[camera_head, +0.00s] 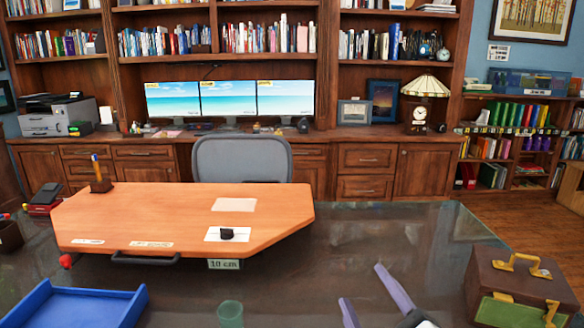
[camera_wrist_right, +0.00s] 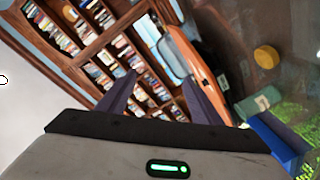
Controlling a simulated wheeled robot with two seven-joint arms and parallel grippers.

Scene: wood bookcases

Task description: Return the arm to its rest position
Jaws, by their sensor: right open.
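My right gripper (camera_head: 362,284) is at the bottom of the head view, right of centre, over the dark glassy table. Its two purple fingers are spread apart with nothing between them. In the right wrist view the same fingers (camera_wrist_right: 160,88) stand apart and empty, with bookshelves in the background. My left gripper does not show in either view.
A blue tray (camera_head: 75,308) is front left, a green cup (camera_head: 230,314) front centre, and a brown case (camera_head: 525,290) right of my gripper. A grey chair (camera_head: 241,158) stands behind.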

